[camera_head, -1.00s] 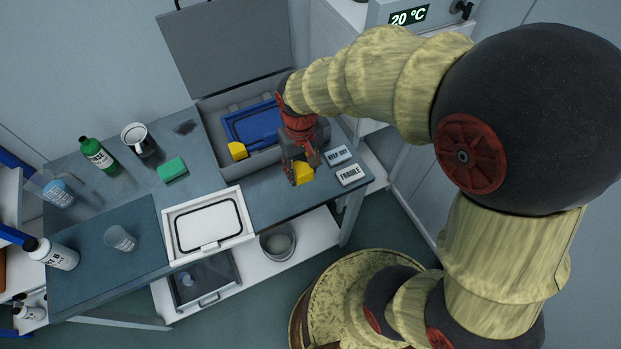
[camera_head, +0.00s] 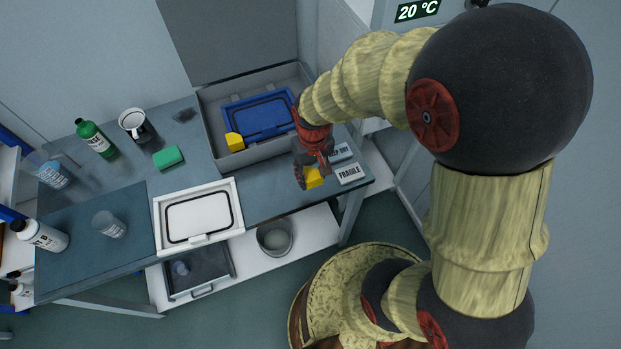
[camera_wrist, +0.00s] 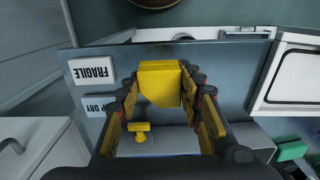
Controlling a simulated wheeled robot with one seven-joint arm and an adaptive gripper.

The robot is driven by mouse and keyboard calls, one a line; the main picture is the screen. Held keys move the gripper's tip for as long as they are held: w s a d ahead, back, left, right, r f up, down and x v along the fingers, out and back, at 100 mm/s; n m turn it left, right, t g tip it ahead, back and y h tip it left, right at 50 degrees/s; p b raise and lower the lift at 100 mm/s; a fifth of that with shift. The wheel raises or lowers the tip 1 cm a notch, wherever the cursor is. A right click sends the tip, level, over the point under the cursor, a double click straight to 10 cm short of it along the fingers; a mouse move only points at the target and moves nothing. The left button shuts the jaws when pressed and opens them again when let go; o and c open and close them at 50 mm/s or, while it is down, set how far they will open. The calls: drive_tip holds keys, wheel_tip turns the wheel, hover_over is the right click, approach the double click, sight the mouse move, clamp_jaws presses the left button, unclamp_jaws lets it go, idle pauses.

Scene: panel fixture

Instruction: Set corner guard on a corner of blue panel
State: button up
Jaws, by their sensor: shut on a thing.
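The blue panel (camera_head: 258,112) lies in an open grey case (camera_head: 222,158) at the back of the bench. A yellow corner guard (camera_head: 234,142) sits at the panel's near left corner. My gripper (camera_head: 309,177) is shut on another yellow corner guard (camera_head: 315,178), in front of the case and apart from the panel. In the wrist view this held guard (camera_wrist: 160,83) is between the fingers. My arm hides the panel's right side in the head view. In the wrist view only a thin blue strip shows at the bottom.
A FRAGILE label block (camera_head: 349,173) and a partly covered KEEP DRY block (camera_head: 342,152) lie just right of my gripper. A white lidded box (camera_head: 198,216) and a green sponge (camera_head: 168,157) are left. A small yellow piece on a round base (camera_wrist: 140,132) shows in the wrist view.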

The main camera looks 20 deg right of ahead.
sight(311, 173)
drive_tip(key=w+f, duration=0.1)
drive_tip(key=f, duration=0.1)
drive_tip(key=w+d+f+b, duration=0.1)
drive_tip(key=w+f, duration=0.1)
drive_tip(key=shift+w+f, duration=0.1)
drive_tip(key=shift+f, duration=0.05)
drive_tip(key=shift+w+f+b, duration=0.15)
drive_tip(key=shift+f+b, duration=0.2)
drive_tip(key=shift+f, duration=0.6)
drive_tip(key=shift+w+f+b, duration=0.15)
drive_tip(key=shift+f+b, duration=0.15)
drive_tip(key=shift+f, duration=0.6)
drive_tip(key=shift+f, duration=0.15)
drive_tip(key=o, duration=0.8)
drive_tip(key=shift+o, duration=0.5)
